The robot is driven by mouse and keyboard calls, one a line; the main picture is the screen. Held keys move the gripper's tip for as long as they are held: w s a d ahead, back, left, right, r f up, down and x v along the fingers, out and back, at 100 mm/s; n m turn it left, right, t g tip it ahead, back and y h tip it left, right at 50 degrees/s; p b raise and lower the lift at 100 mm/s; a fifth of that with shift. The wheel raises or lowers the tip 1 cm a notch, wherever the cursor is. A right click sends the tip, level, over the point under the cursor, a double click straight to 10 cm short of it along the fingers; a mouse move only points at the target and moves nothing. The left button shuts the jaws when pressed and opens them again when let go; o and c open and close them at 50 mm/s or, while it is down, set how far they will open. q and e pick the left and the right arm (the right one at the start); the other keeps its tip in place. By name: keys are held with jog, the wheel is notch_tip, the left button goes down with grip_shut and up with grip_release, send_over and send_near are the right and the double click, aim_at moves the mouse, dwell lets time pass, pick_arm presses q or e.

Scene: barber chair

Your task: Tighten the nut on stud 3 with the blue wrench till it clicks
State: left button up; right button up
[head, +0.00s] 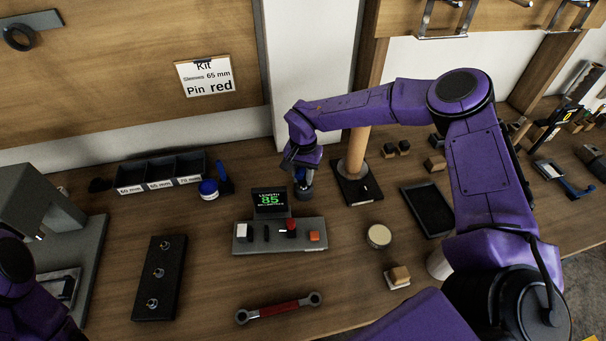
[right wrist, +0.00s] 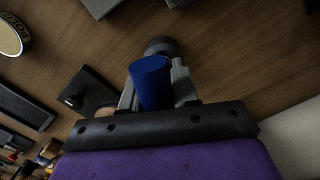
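The black stud plate (head: 158,277) lies at the left front of the bench, with three upright metal studs. I see no number on the studs and cannot tell how the nuts sit.
The control box (head: 280,237) has a display reading 85. Bare bench lies between plate and box.

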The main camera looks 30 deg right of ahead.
jog(key=o, duration=0.5)
jog(key=r+b, duration=0.1)
jog(key=r, duration=0.6)
jog(key=r+b, duration=0.1)
jog(key=r, duration=0.2)
jog(key=shift+w+d+r+b, duration=0.2)
jog(key=shift+w+r+b, duration=0.05)
jog(key=shift+r+b, duration=0.05)
